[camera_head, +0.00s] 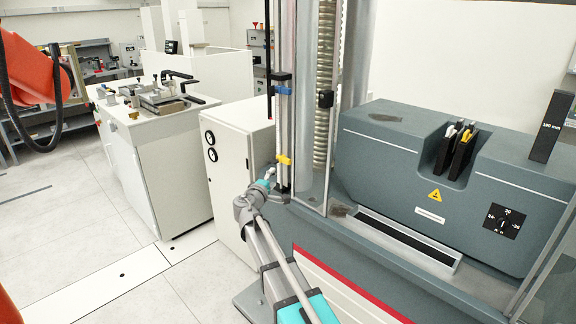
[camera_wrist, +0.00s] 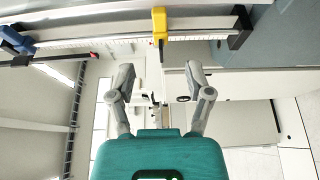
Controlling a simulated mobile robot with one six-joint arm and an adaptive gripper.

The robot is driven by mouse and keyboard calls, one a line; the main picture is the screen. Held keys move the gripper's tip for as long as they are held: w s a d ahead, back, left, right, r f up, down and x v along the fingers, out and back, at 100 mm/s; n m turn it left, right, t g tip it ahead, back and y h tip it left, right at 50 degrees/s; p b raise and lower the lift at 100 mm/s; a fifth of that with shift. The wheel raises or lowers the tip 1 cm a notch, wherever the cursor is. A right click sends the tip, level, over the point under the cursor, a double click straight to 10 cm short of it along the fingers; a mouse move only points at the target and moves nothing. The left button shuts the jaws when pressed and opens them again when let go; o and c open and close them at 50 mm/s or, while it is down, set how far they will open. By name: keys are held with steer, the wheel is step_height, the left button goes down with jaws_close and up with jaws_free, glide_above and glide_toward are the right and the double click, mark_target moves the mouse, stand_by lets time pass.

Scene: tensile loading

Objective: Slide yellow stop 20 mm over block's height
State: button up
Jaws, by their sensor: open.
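The yellow stop (camera_head: 284,160) sits low on the upright rail with a scale, at the left of the testing machine. In the wrist view the yellow stop (camera_wrist: 160,24) is at the top middle, on the rail that runs across the picture. My gripper (camera_wrist: 160,72) is open and empty, its two grey fingers spread to either side of the stop's line and seemingly short of it. In the head view my gripper (camera_head: 267,176) is just left of and below the stop. The dark block (camera_head: 551,126), marked with a millimetre figure hard to read, stands upright on the machine's grey housing.
A blue stop (camera_head: 281,82) sits higher on the same rail; it also shows in the wrist view (camera_wrist: 15,40). A dark bracket (camera_wrist: 240,27) holds the rail beyond the yellow stop. A white cabinet (camera_head: 238,180) stands close behind my gripper. The floor at left is clear.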

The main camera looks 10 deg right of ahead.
mark_target(286, 162)
stand_by(0.4)
steer(key=x, duration=1.4)
steer(key=shift+a, duration=0.1)
jaws_close()
